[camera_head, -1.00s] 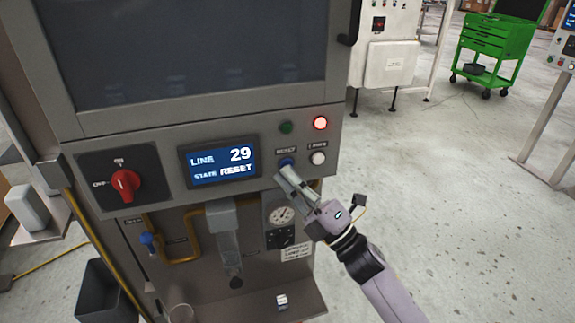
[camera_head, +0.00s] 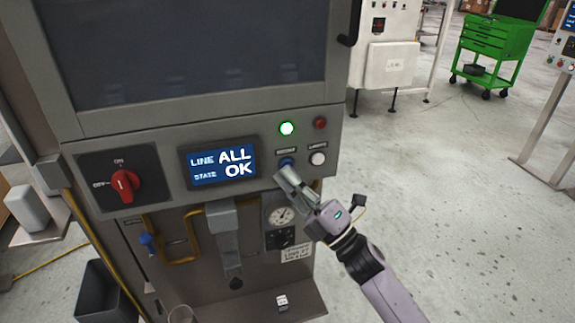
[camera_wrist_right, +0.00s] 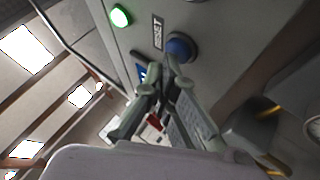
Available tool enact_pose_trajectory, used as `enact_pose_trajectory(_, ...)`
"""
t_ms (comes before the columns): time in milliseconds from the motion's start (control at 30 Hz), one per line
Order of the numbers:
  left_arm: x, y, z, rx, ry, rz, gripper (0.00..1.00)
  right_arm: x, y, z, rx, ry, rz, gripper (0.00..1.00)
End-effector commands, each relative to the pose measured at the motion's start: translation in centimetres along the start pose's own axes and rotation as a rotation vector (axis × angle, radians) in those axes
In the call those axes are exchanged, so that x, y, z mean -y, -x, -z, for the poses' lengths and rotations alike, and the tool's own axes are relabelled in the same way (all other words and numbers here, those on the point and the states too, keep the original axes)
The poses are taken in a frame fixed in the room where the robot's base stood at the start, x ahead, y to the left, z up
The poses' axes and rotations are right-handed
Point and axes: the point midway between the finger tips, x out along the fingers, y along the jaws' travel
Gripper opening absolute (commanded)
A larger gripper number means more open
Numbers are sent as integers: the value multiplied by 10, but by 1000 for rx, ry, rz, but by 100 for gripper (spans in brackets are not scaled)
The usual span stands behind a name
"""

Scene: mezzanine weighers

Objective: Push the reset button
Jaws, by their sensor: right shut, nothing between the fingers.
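The blue reset button (camera_head: 286,162) is on the machine's front panel, right of the display. It also shows in the right wrist view (camera_wrist_right: 181,47) beside a label reading RESET. My right gripper (camera_head: 281,172) is shut and empty, its fingertips just below the button. In the right wrist view the fingertips (camera_wrist_right: 172,62) lie at the button's lower edge; I cannot tell whether they touch it. The display (camera_head: 222,163) reads LINE ALL, STATE OK. The green lamp (camera_head: 287,128) is lit and the red lamp (camera_head: 320,122) is dark. My left gripper is not in view.
A white button (camera_head: 317,158) sits right of the blue one. A red rotary switch (camera_head: 125,185) is at the panel's left. A gauge (camera_head: 281,215) and yellow pipes are below. Clear floor and a green tool cart (camera_head: 497,50) lie to the right.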

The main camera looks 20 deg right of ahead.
Motion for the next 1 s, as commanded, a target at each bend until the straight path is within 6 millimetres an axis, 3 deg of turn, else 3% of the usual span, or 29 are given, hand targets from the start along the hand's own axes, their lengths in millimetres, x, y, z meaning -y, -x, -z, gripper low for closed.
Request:
enact_pose_trajectory(567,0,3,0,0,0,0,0,-7,10,7,0,0,1,0)
enact_pose_trajectory(1000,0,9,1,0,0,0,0,-27,39,28,1,-1,2,0)
